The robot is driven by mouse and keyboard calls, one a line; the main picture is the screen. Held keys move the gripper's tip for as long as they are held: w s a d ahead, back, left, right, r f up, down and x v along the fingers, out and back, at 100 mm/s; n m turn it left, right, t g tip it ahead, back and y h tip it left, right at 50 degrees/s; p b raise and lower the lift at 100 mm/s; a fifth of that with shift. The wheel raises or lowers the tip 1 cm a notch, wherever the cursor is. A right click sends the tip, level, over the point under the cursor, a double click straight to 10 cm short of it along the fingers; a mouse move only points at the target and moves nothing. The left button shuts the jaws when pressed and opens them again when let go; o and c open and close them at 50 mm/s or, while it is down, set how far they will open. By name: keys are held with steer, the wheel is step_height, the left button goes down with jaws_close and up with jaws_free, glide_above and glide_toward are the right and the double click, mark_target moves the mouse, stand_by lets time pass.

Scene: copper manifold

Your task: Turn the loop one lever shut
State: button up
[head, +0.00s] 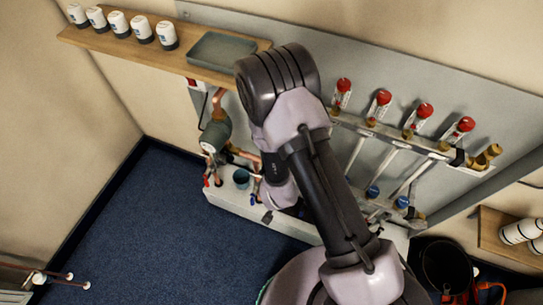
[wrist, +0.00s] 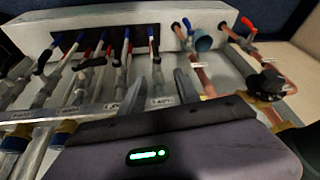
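In the head view my arm hides the gripper and most of the levers.
Red-capped flow gauges (head: 383,98) line the grey backboard. A pump (head: 216,135) stands at the left. A wooden shelf (head: 180,56) holds white containers and a grey tray (head: 218,50). A black bucket (head: 446,265) is at lower right. Blue carpet at left is clear.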

steer(key=b+x, duration=0.2)
steer(key=x, duration=0.4)
steer(key=s+b+x, duration=0.1)
steer(key=b+x, duration=0.2)
steer(key=x, duration=0.4)
steer(key=s+f+b+x, duration=0.1)
steer(key=b+x, duration=0.1)
steer(key=x, duration=0.4)
steer(key=shift+d+f+b, duration=0.15)
steer(key=shift+d+b, duration=0.1)
steer(key=shift+b, duration=0.1)
steer(key=shift+c, duration=0.5)
jaws_close()
